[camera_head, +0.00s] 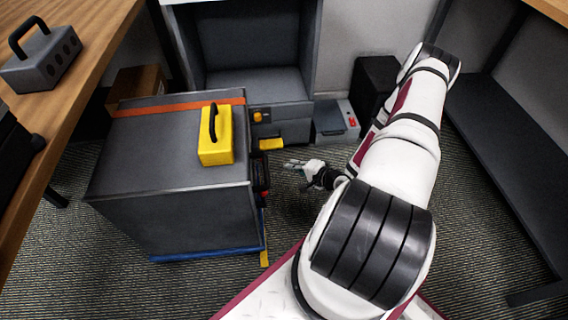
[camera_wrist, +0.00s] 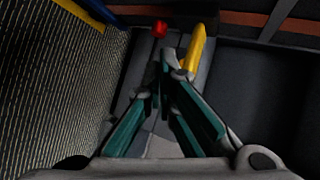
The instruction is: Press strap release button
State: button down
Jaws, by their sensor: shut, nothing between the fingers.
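A dark grey cabinet (camera_head: 180,225) stands left of centre with an orange strap (camera_head: 180,107) across its top. A small red button-like part (camera_head: 265,193) is on its right side; a red part also shows beyond my fingertips in the wrist view (camera_wrist: 160,29). Next to that is a yellow lever-like bar (camera_wrist: 195,48). An orange knob (camera_head: 258,116) and a yellow tab (camera_head: 271,144) sit near the strap's right end. No label shows which part releases the strap. My gripper (camera_head: 292,164) is shut and empty, right of the cabinet, apart from it. Its fingertips (camera_wrist: 168,62) meet below the red part.
A yellow block with a black handle (camera_head: 216,150) sits on the cabinet top. A grey box with a red switch (camera_head: 335,122) and a black box (camera_head: 374,88) stand behind. A wooden desk (camera_head: 85,50) is at left, a dark shelf (camera_head: 510,150) at right. Carpet is open below my gripper.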

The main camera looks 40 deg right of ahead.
jog(key=b+x, duration=0.4)
jog(key=x, duration=0.9)
jog(key=shift+b, duration=0.4)
